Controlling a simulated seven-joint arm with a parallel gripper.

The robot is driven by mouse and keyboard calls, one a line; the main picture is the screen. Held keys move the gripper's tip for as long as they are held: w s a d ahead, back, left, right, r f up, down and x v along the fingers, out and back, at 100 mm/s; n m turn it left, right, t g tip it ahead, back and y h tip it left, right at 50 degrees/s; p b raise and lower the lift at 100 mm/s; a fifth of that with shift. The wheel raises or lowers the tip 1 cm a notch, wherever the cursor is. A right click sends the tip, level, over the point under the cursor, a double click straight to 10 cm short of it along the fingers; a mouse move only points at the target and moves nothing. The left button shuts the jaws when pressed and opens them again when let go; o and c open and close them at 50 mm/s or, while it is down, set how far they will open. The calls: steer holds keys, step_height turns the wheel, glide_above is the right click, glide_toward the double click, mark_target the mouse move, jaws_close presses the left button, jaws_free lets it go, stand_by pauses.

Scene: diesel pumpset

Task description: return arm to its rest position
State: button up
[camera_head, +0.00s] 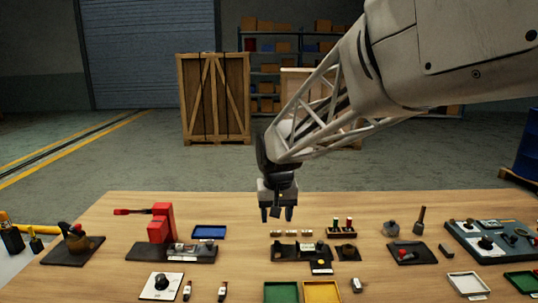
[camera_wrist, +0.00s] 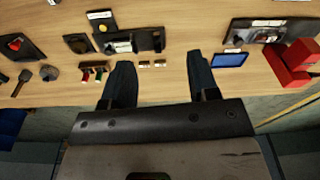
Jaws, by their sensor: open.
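My gripper (camera_head: 277,213) hangs above the back middle of the wooden table (camera_head: 120,208), pointing down. Its two fingers are apart with nothing between them. In the wrist view my gripper (camera_wrist: 160,85) shows both dark fingers spread, with bare table and small light blocks (camera_wrist: 152,64) beyond the tips. My arm reaches in from the upper right of the head view. No object is held.
Below are a black fixture (camera_head: 290,251), a small rack (camera_head: 341,228), a blue tray (camera_head: 209,232) and a red press (camera_head: 160,224). Green (camera_head: 281,292) and yellow (camera_head: 322,292) trays lie in front. A wooden crate (camera_head: 213,98) stands on the floor behind.

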steer(key=s+d, duration=0.5)
steer(key=s, duration=0.5)
steer(key=s+d+m+t, duration=0.1)
steer(key=s+d, duration=0.5)
steer(key=s, duration=0.4)
steer(key=s+d, duration=0.5)
steer(key=s, duration=0.5)
steer(key=shift+s+d+f+m, duration=0.25)
steer(key=shift+d+f+m, duration=0.05)
steer(key=shift+d, duration=0.05)
